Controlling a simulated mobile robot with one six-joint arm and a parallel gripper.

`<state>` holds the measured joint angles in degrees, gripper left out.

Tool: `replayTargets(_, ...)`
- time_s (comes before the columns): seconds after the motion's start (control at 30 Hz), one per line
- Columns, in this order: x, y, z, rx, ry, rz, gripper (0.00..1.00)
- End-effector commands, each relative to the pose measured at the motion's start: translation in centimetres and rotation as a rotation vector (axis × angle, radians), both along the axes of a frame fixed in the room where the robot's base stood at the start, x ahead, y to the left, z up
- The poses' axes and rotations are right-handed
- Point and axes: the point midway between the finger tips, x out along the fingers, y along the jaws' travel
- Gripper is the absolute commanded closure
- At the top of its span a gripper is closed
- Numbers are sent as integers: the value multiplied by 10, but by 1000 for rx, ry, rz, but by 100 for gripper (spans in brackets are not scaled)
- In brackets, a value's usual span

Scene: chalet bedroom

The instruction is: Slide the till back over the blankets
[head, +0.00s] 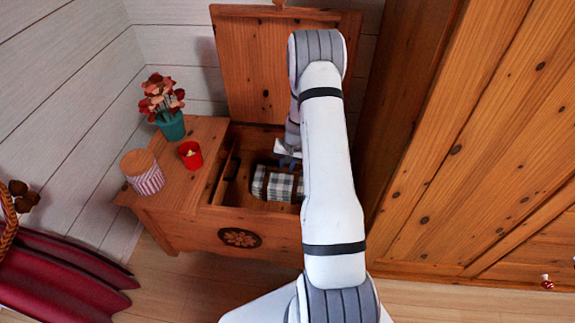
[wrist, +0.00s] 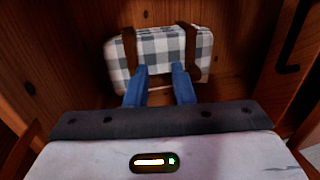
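An open wooden chest (head: 240,241) holds grey-and-white checked blankets (head: 280,187), partly hidden by my arm. A strapped blanket bundle also shows in the wrist view (wrist: 160,50). The till (head: 222,180) appears as a narrow wooden tray at the chest's left end, clear of the blankets, with a dark handle. In the wrist view a wooden part with a black handle (wrist: 290,42), apparently the till, is at the right edge. My gripper (wrist: 160,68) has its blue fingers apart with nothing between them, in front of the bundle. In the head view my gripper (head: 288,160) is inside the chest opening.
The chest lid (head: 260,70) stands raised at the back. A teal flower vase (head: 170,125), a red candle cup (head: 190,155) and a striped container (head: 145,175) stand on the wooden top left of the opening. A large wooden panel (head: 470,130) rises close on the right.

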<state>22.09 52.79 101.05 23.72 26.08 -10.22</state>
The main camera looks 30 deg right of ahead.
Motion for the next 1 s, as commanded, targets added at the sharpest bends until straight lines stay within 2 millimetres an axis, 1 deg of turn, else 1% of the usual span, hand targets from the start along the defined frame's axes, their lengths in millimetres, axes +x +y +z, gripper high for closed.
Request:
replayTargets(0.03, 0, 0, 0, 0, 0, 0, 73)
replayTargets(0.1, 0, 0, 0, 0, 0, 0, 68)
replayTargets(0.37, 0, 0, 2, 0, 0, 0, 67)
replayTargets(0.47, -1, -2, 11, -1, -2, 0, 67)
replayTargets(0.7, -5, -8, 52, -2, -2, -1, 67)
replayTargets(0.8, -7, -10, 66, -1, -1, -1, 67)
replayTargets(0.9, -9, -12, 74, 0, -1, -1, 67)
replayTargets(1.0, -9, -12, 77, 0, 0, 0, 67)
